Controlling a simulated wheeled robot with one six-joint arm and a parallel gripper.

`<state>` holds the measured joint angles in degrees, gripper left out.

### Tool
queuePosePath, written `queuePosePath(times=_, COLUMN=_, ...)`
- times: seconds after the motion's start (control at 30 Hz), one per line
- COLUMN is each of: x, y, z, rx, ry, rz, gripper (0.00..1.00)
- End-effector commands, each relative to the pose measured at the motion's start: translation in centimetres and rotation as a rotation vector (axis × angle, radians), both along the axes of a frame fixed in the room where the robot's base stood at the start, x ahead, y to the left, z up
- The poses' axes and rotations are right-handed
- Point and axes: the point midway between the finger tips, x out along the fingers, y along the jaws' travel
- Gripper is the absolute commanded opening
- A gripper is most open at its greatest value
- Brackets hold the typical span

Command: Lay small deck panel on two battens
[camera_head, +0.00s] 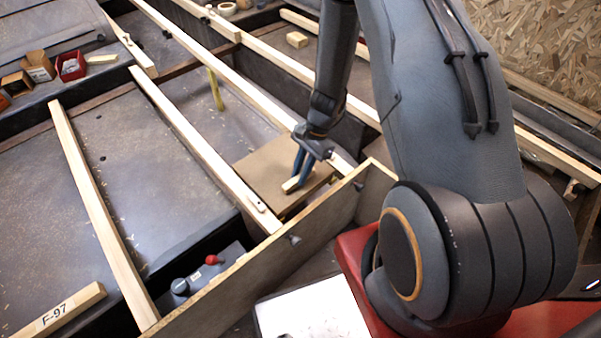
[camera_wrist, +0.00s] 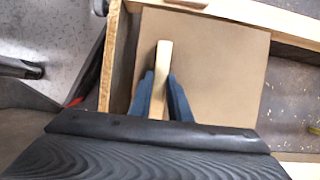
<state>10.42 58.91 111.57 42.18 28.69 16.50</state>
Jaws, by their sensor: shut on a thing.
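The small deck panel (camera_head: 262,172) is a flat brown square near the front board, spanning the gap between a left batten (camera_head: 190,135) and a right batten (camera_head: 225,72). Its edges come close to both battens; I cannot tell whether it rests on them or hangs just above. My gripper (camera_head: 295,183) has blue fingers shut on a pale wooden grip strip on the panel. In the wrist view the strip (camera_wrist: 163,62) stands between the fingers (camera_wrist: 160,95), with the panel (camera_wrist: 215,60) beneath. A batten (camera_wrist: 255,14) runs along the panel's far side there.
A front board (camera_head: 330,215) crosses close beside the panel. A device with a red knob (camera_head: 213,260) sits below left. A yellow strip (camera_head: 215,90) lies behind the panel. A block marked F-97 (camera_head: 60,312) is at lower left, and small boxes (camera_head: 38,67) are at upper left.

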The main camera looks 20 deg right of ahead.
Motion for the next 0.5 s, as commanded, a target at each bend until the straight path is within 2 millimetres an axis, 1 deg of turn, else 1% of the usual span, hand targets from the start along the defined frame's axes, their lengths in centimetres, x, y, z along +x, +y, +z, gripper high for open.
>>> queuePosePath(times=0.33, x=0.02, y=0.08, z=0.03, rx=0.0, ry=-0.001, rz=0.001, gripper=0.0)
queuePosePath(times=0.37, x=0.02, y=0.08, z=0.03, rx=0.0, ry=-0.001, rz=0.001, gripper=0.22)
queuePosePath(times=0.4, x=0.02, y=0.08, z=0.03, rx=0.0, ry=-0.001, rz=0.001, gripper=0.29)
queuePosePath(times=0.47, x=0.01, y=0.08, z=0.02, rx=0.0, ry=0.0, rz=0.001, gripper=0.39)
queuePosePath(times=0.5, x=0.01, y=0.08, z=0.02, rx=0.0, ry=0.0, rz=0.001, gripper=0.39)
